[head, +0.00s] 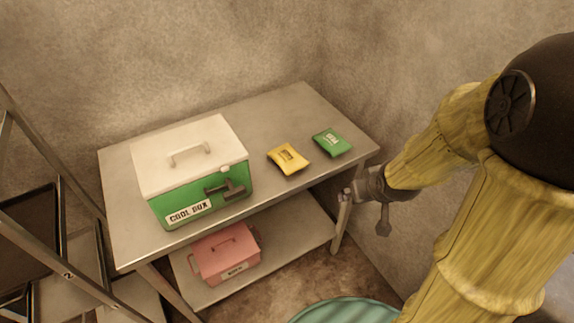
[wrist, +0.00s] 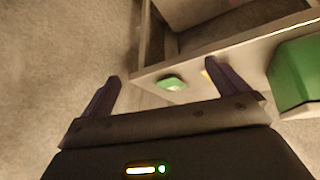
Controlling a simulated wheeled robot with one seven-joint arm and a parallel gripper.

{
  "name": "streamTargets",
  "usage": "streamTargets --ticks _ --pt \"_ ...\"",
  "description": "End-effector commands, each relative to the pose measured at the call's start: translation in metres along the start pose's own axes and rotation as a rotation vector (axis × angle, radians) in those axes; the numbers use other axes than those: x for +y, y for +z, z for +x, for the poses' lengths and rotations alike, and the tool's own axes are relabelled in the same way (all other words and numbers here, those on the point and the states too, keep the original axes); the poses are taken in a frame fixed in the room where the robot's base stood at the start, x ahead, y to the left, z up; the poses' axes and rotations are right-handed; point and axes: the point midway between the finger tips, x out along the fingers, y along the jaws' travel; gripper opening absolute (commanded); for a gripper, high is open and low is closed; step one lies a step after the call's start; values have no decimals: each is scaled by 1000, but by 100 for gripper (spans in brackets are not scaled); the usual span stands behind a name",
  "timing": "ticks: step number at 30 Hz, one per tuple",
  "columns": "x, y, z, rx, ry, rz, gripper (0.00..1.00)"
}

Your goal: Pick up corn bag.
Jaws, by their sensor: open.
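A yellow bag (head: 288,159), which looks like the corn bag, lies flat on the steel table right of the cool box. A green bag (head: 332,142) lies to its right; its small print is hard to read. My gripper (head: 346,194) is beyond the table's front right corner, apart from both bags. In the wrist view, my gripper (wrist: 163,70) is open and empty. The green bag (wrist: 171,82) shows between the fingers, farther off. Only a sliver of the yellow bag (wrist: 205,75) shows there, mostly hidden behind the right finger.
A green and white cool box (head: 195,170) stands on the table's left half. A pink box (head: 226,252) sits on the lower shelf. A metal rack with trays (head: 30,235) is at left. A teal round object (head: 345,311) is at bottom. The tabletop behind the bags is clear.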

Motion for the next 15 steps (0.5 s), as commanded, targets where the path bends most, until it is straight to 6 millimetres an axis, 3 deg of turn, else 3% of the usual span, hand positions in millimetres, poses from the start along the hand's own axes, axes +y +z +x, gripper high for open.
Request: streamTargets --ticks 1,6,10,15 --pt "-2 0 26 54 -20 -36 99" --pt "-22 -22 68 288 -143 -155 99" --pt "-45 -35 84 470 -273 -211 99" --pt "-66 -45 82 629 -399 -235 99"
